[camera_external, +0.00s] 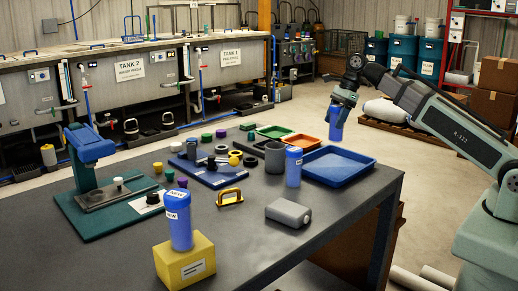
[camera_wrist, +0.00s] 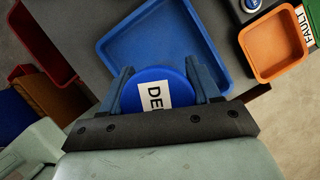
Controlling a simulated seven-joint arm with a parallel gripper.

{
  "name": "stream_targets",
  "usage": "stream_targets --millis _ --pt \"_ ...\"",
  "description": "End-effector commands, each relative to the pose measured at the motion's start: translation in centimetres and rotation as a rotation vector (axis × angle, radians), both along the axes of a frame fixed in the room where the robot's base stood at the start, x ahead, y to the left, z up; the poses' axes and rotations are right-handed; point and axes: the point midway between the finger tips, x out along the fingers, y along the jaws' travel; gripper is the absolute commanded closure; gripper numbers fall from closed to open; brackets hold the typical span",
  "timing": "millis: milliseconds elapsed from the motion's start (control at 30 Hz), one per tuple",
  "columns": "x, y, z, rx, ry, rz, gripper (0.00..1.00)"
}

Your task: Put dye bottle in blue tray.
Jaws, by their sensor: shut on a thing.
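A blue dye bottle (camera_external: 337,126) is held in my gripper (camera_external: 344,98) above the table's far right edge. In the wrist view its round blue top with a white label (camera_wrist: 154,95) sits between the two fingers of my gripper (camera_wrist: 165,88). The blue tray (camera_external: 339,166) lies on the table, below and close to the held bottle; its inside looks empty. The tray also shows in the wrist view (camera_wrist: 165,35), just ahead of the fingers. Two similar blue bottles stand upright, one on the table (camera_external: 293,168) left of the tray, one on a yellow block (camera_external: 179,222).
An orange tray (camera_external: 303,143) and a green tray (camera_external: 273,131) lie beyond the blue tray. A grey container (camera_external: 274,157) stands left of it. A grey box-shaped item (camera_external: 288,213) lies nearer the front. A blue press (camera_external: 92,165) stands at the left.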

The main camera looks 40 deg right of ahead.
Motion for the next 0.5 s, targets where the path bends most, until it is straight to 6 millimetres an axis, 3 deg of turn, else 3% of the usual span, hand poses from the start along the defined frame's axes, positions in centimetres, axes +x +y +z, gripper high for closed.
stream_targets --millis 267,500 --pt "-0.2 0.0 -1.5 0.0 0.001 0.043 0.78" --pt "-0.2 0.0 -5.0 0.0 0.003 0.041 0.78"
